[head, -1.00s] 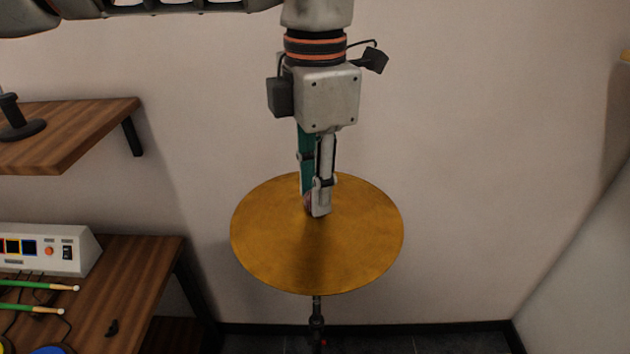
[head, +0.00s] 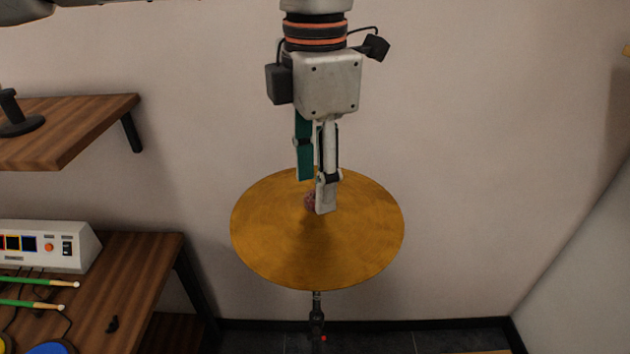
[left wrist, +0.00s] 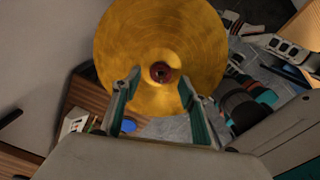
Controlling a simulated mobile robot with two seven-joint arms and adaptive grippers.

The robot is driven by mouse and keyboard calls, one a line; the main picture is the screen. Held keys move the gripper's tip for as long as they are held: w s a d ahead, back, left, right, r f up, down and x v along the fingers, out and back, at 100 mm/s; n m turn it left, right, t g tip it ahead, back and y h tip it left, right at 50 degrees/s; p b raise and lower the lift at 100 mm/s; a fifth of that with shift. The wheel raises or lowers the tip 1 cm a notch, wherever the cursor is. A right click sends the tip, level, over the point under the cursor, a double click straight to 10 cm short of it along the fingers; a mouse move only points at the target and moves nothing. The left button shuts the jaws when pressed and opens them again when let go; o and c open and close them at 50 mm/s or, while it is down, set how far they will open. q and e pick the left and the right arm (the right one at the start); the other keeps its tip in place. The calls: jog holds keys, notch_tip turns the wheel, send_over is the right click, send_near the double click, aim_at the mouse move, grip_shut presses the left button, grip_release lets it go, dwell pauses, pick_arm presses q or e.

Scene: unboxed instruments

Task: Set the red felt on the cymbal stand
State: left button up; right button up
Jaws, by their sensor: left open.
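The golden cymbal (head: 355,245) rests on its stand (head: 317,315); it also fills the top of the left wrist view (left wrist: 130,45). The red felt (head: 309,201) sits at the cymbal's centre. In the left wrist view the felt (left wrist: 161,72) is a dark red ring with a dark middle, around the top of the stand. My left gripper (head: 314,192) is open just above the cymbal, one finger partly hiding the felt. In the left wrist view its fingers (left wrist: 160,92) are spread apart, with the felt between and beyond them, untouched. My right gripper is not in view.
A wooden table (head: 140,270) at lower left holds a white control box (head: 45,248) and green drumsticks (head: 35,283). A wooden shelf (head: 75,120) juts out above it. The wall behind the cymbal is bare, with free room to its right.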

pick_arm(q)
notch_tip(320, 180, up, 11)
dwell(0.3)
jog(key=shift+s+f, duration=0.15)
dwell(0.3)
